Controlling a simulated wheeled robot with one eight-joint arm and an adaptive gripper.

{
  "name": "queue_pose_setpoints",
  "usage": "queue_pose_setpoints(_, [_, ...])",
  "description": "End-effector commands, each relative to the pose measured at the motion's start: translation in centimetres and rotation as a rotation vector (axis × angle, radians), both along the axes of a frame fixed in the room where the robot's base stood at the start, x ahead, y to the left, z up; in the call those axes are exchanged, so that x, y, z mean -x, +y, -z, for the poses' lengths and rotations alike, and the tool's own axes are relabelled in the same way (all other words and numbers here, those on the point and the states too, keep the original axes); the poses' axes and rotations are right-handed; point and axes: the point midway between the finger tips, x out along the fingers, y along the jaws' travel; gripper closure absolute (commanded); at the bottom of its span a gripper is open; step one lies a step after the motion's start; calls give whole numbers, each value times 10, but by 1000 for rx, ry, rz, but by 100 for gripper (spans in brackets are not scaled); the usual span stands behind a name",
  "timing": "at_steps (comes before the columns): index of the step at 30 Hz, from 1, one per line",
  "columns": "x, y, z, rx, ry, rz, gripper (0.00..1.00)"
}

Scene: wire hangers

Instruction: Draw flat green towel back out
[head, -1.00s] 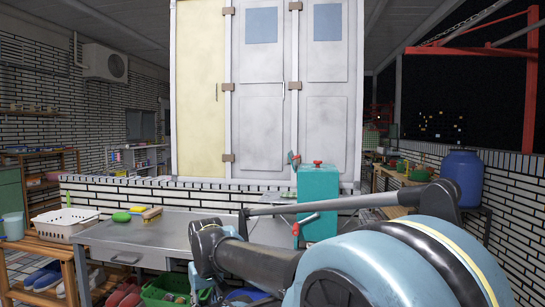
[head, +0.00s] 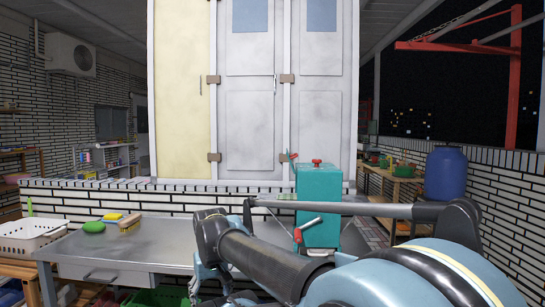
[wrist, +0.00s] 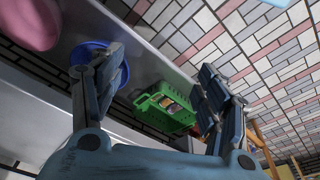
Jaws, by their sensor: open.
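I cannot make out a flat green towel in either view. My gripper (wrist: 155,68) shows in the wrist view with its two fingers spread wide apart and nothing between them touching either one. A blue basin (wrist: 122,73) lies partly behind the left finger. In the head view, my arm hangs in front of the metal table and hides part of its front; the fingers are not clear there.
A teal canister (head: 318,205) stands right of centre. A blue barrel (head: 445,173) is far right.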

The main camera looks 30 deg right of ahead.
Motion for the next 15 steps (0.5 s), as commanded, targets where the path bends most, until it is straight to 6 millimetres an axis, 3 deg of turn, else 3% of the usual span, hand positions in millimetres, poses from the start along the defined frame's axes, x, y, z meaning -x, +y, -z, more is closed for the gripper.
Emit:
queue_pose_setpoints(5, [-35, -21, -56, 8, 17, 205, 18])
queue_pose_setpoints(15, [-117, -91, -176, 42, 33, 753, 18])
